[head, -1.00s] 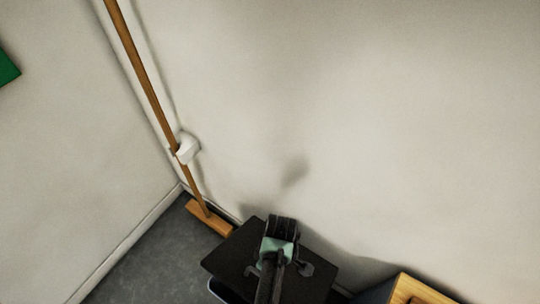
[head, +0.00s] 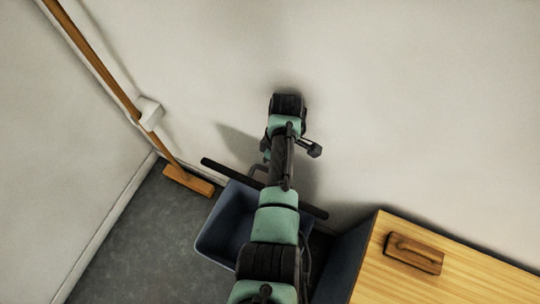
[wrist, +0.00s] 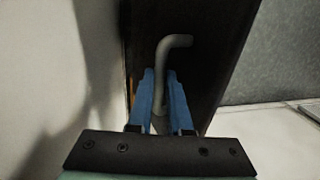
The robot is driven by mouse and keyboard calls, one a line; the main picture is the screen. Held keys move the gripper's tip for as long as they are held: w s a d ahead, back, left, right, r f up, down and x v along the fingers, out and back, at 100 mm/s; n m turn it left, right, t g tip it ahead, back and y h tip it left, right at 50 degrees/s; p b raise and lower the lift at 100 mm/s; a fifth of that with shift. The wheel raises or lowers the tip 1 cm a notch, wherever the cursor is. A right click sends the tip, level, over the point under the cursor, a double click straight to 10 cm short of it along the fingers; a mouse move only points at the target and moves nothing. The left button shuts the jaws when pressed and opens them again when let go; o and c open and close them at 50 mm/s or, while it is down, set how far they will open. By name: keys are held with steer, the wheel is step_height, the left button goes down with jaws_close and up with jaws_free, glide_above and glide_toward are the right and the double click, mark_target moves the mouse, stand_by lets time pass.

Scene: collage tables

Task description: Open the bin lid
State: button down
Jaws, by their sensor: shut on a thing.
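The bin (head: 222,232) is a blue-grey open box on the floor in the head view, its inside partly showing behind my arm. Its black lid (head: 222,169) stands tilted up, seen nearly edge-on as a dark bar. In the wrist view the dark lid face (wrist: 215,45) fills the middle, with a bent grey handle (wrist: 163,55) on it. My gripper (wrist: 160,78) has its blue fingers on both sides of the handle and is shut on it.
A broom (head: 110,82) with a wooden head leans in the wall corner, held by a white clip (head: 150,112). A wooden-topped cabinet (head: 450,280) with a brown block-like object (head: 414,254) stands at the right. The wall is close behind the lid. Floor at left is clear.

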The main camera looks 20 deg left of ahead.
steer(key=shift+s+d+f, duration=0.1)
steer(key=shift+f, duration=0.2)
steer(key=c, duration=0.8)
jaws_free()
steer(key=shift+c, duration=0.2)
steer(key=shift+r, duration=0.1)
steer(key=shift+r, duration=0.1)
steer(key=s+p+v, duration=0.1)
steer(key=s+v, duration=0.1)
steer(key=v, duration=0.7)
steer(key=shift+w+r, duration=0.15)
steer(key=shift+r, duration=0.35)
